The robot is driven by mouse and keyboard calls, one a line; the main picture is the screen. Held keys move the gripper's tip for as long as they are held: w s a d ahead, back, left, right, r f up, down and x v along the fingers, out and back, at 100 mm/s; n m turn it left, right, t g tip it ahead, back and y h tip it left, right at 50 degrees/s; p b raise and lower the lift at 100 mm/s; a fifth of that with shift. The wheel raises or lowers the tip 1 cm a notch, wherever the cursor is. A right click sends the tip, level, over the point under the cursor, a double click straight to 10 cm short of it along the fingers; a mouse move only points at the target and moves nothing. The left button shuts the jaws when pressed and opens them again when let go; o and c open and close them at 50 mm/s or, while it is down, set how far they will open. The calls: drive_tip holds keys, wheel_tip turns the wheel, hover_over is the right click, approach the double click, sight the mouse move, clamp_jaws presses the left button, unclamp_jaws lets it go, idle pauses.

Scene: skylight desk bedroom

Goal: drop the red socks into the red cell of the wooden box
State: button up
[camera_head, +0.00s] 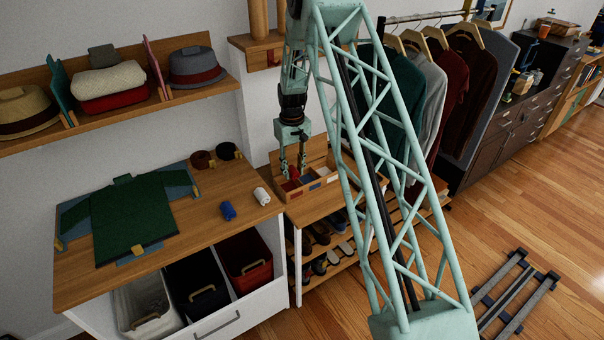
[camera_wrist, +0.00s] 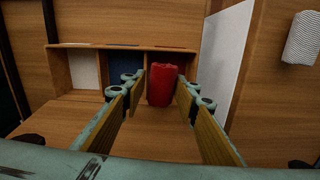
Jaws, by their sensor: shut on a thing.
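The rolled red socks (camera_wrist: 161,85) are between the two fingers of my gripper (camera_wrist: 160,92) in the wrist view, and my gripper is shut on them. In the head view my gripper (camera_head: 294,172) points down at the wooden box (camera_head: 318,184), with its fingertips at the level of the box's open top. The wrist view shows the box (camera_wrist: 118,47) with a white cell (camera_wrist: 83,69) and a dark blue cell (camera_wrist: 124,66) to the left of the socks.
A white roll (camera_head: 262,196) and a blue roll (camera_head: 228,211) lie on the desk (camera_head: 190,245) left of the box. Hanging clothes (camera_head: 450,85) are at the right. Shoes stand on shelves below the box.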

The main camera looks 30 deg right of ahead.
drive_tip(key=shift+f+b, duration=0.45)
drive_tip(key=shift+f, duration=1.35)
drive_tip(key=o, duration=0.7)
drive_tip(key=shift+o, duration=0.2)
drive_tip(key=shift+r, duration=0.1)
drive_tip(key=shift+r, duration=5.9)
